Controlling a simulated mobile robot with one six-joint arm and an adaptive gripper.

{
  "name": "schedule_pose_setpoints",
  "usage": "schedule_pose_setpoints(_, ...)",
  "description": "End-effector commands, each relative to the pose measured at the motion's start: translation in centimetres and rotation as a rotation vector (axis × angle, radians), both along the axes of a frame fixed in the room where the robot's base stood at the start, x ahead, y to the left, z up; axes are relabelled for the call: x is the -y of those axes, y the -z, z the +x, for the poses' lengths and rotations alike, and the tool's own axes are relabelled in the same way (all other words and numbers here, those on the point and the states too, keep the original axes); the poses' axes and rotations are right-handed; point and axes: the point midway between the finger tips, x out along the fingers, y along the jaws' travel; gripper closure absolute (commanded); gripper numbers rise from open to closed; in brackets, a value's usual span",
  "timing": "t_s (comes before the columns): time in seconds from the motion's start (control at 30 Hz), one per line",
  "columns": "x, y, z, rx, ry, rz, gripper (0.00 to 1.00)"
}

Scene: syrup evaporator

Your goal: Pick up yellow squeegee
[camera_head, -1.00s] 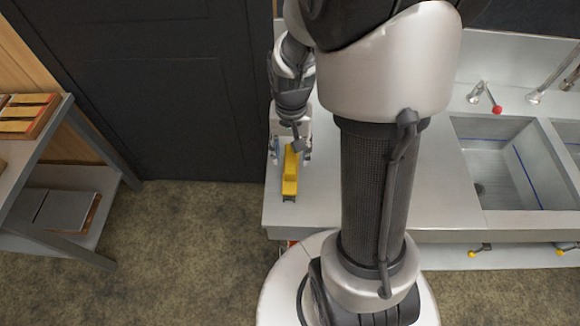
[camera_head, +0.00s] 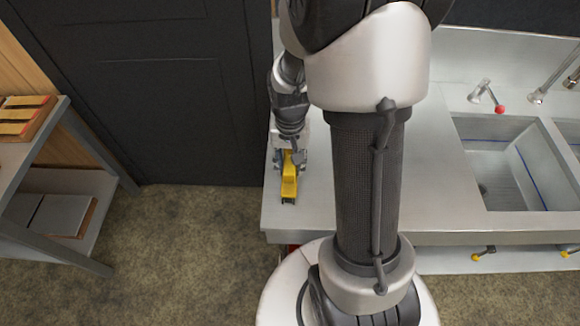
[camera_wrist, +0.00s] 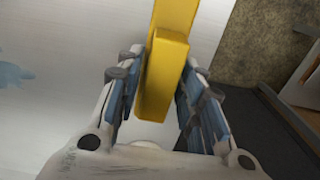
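The yellow squeegee (camera_head: 289,182) lies on the left part of the metal counter, its dark end toward the counter's front edge. In the wrist view its yellow body (camera_wrist: 162,75) runs between the two blue-padded fingers of my gripper (camera_wrist: 158,108). The fingers stand on both sides of it with a gap at the right finger; the left finger is very close to it. My gripper is open around the squeegee's rear part. In the head view my gripper (camera_head: 289,158) is small and partly covered by my wrist.
The metal counter (camera_head: 310,215) has a sink basin (camera_head: 490,165) at the right with a red-knobbed tap (camera_head: 490,97). A dark door (camera_head: 150,90) stands behind at the left. A shelf rack (camera_head: 70,110) holds boxes. A bluish wet patch (camera_wrist: 12,76) shows on the counter.

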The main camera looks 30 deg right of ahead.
Motion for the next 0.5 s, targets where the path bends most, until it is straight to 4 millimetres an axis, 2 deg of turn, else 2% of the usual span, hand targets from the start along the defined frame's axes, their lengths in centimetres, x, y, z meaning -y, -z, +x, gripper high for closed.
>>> schedule_pose_setpoints(0.5,0.0,-0.01,0.0,0.0,0.0,0.0,1.0)
